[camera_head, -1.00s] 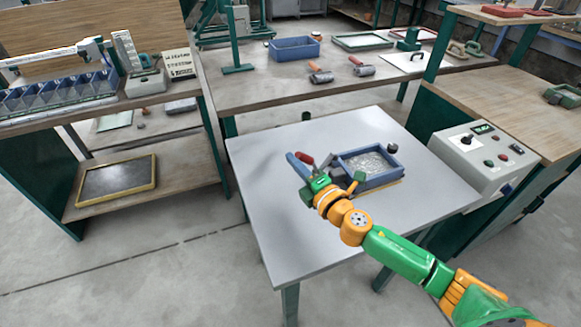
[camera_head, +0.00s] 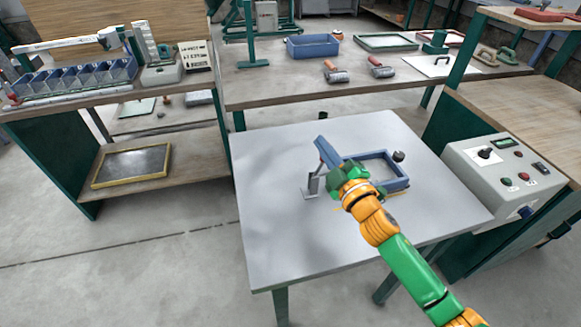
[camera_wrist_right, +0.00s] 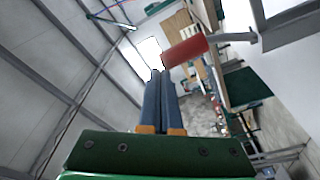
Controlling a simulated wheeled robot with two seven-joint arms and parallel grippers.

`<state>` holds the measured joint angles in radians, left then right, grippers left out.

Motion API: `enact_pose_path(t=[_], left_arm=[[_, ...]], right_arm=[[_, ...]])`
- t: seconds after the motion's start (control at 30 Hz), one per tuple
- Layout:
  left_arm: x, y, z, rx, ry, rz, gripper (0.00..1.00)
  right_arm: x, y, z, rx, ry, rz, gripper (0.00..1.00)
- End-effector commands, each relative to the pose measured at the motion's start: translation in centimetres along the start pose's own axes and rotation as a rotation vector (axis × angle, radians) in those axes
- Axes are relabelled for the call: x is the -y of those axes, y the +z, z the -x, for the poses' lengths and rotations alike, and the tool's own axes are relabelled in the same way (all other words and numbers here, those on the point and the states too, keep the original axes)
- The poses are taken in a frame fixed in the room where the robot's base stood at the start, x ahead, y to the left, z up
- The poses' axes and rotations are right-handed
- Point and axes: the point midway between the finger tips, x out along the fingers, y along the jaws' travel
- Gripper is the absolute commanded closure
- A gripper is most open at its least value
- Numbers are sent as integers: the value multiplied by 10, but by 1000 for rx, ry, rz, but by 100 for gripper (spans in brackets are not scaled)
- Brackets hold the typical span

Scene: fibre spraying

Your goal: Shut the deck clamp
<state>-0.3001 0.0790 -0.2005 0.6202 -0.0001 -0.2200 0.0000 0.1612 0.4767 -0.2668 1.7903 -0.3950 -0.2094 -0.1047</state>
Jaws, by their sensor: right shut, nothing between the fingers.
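The deck clamp (camera_head: 311,186) stands on the grey table at the left side of the blue deck frame (camera_head: 398,184). Its grey base and upright show just left of my right gripper. The clamp's red handle (camera_wrist_right: 185,51) with its grey lever (camera_wrist_right: 232,37) shows in the right wrist view, beside the fingertips at upper right. In the head view the handle is mostly hidden by the gripper. My right gripper (camera_head: 321,142) is shut and empty, with its blue fingers together; they also show in the right wrist view (camera_wrist_right: 160,76). My left gripper is out of view.
The grey table (camera_head: 285,240) is clear at the front and left. A black knob (camera_head: 399,156) sits by the frame's far right corner. A control box (camera_head: 505,175) stands to the right. Rollers (camera_head: 335,72) and a blue bin (camera_head: 312,46) lie on the bench behind.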

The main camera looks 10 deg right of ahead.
Motion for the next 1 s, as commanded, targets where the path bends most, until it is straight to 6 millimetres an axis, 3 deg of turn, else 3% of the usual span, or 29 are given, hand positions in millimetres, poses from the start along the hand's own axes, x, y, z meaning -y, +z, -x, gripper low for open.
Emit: enact_pose_path(t=[0.4, 1.0], left_arm=[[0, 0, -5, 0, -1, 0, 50], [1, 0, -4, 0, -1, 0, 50]], right_arm=[[-5, 12, 2, 1, 26, -151, 100], [-7, 13, 2, 1, 29, -167, 100]])
